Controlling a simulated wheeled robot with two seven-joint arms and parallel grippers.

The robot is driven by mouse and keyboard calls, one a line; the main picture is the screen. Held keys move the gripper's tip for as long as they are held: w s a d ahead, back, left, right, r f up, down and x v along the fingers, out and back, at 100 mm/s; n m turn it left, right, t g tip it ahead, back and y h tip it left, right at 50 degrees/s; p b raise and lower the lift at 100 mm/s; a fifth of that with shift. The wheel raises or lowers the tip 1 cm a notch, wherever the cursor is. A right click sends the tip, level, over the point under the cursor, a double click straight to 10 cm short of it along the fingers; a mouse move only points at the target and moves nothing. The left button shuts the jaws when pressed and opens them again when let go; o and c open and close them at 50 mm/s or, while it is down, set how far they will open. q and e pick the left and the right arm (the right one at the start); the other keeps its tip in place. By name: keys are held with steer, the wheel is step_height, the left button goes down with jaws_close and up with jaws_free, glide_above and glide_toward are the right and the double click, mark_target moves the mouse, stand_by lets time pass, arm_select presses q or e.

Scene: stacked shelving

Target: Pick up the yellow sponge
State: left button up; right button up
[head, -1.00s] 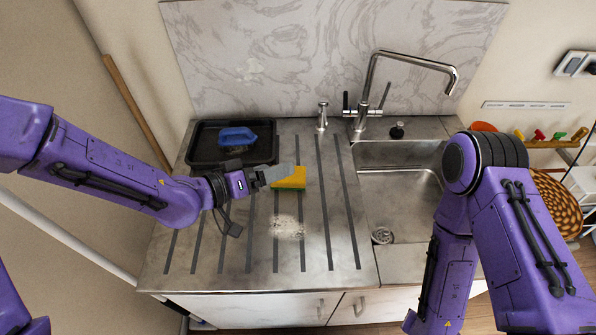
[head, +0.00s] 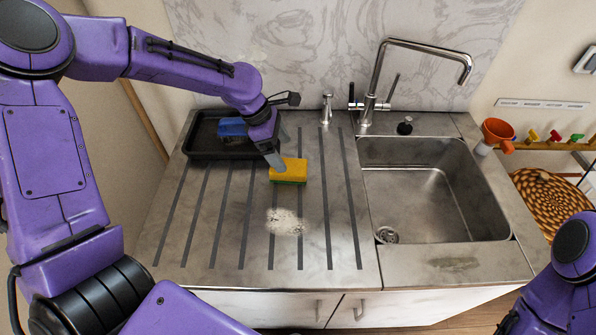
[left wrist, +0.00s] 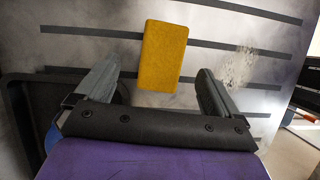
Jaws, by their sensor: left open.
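The yellow sponge (head: 289,169) with a green underside lies on the ribbed metal drainboard (head: 230,240), left of the sink. It also shows in the left wrist view (left wrist: 162,55), ahead of the fingertips and between their lines. My left gripper (head: 274,160) points down just left of the sponge in the head view. In the left wrist view its two fingers (left wrist: 155,85) are spread apart, with nothing held between them. My right arm shows only at the lower right, and its gripper is outside the view.
A black tray (head: 200,150) with a blue brush-like item (head: 232,127) sits at the back left. A pale powdery patch (head: 285,221) lies in front of the sponge. The sink (head: 435,195) and tall faucet (head: 375,80) are to the right.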

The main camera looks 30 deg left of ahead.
mark_target(293, 165)
arm_select(q)
steer(key=x, duration=0.4)
steer(key=p+x, duration=0.1)
steer(key=x, duration=0.1)
steer(key=shift+d+f, duration=0.2)
steer(key=shift+d, duration=0.25)
steer(key=shift+w+f, duration=0.1)
steer(key=shift+f, duration=0.25)
steer(key=c, duration=1)
